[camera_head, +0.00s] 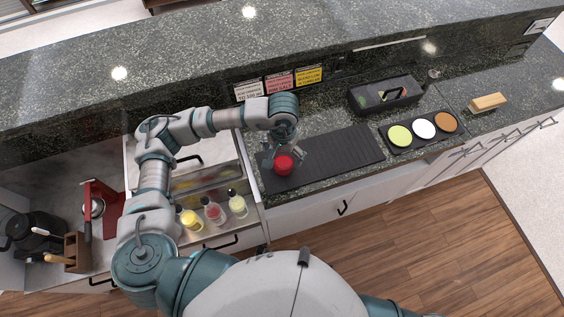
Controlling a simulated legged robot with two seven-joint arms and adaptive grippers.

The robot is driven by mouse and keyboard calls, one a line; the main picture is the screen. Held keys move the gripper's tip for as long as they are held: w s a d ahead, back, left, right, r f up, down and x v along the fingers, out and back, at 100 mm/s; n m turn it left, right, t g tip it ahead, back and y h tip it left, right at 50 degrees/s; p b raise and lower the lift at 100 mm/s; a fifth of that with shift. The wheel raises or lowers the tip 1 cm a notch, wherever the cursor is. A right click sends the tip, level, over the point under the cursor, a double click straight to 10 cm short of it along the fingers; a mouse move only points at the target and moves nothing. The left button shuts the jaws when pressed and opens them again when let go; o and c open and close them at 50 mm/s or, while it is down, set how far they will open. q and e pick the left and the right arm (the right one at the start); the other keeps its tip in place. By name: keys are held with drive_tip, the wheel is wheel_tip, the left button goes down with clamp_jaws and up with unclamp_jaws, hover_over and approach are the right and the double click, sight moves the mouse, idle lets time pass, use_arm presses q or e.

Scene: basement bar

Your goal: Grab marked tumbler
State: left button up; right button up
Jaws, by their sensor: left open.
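A red, round-topped tumbler (284,165) stands near the left end of a black bar mat (345,155) on the dark counter. I cannot make out a mark on it. My left gripper (284,155) points down right at the tumbler, with its fingers open close around or just behind it. I cannot tell whether the fingers touch it. My right gripper is out of view.
Several bottles (238,204) stand in the steel well left of the mat. A black caddy (384,95), a tray of coloured rimmers (423,131) and a wooden block (487,103) sit to the right. The mat's right part is clear.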

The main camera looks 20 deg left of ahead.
use_arm(q)
drive_tip(key=shift+d+f, duration=0.2)
drive_tip(key=shift+f, duration=0.35)
drive_tip(key=shift+d+f, duration=0.2)
drive_tip(key=shift+f, duration=0.3)
drive_tip(key=shift+a, duration=0.2)
drive_tip(key=shift+c, duration=0.3)
drive_tip(key=shift+a, duration=0.3)
drive_tip(key=c, duration=1.2)
drive_tip(key=shift+c, duration=0.9)
drive_tip(key=shift+d, duration=0.2)
drive_tip(key=shift+r, duration=0.2)
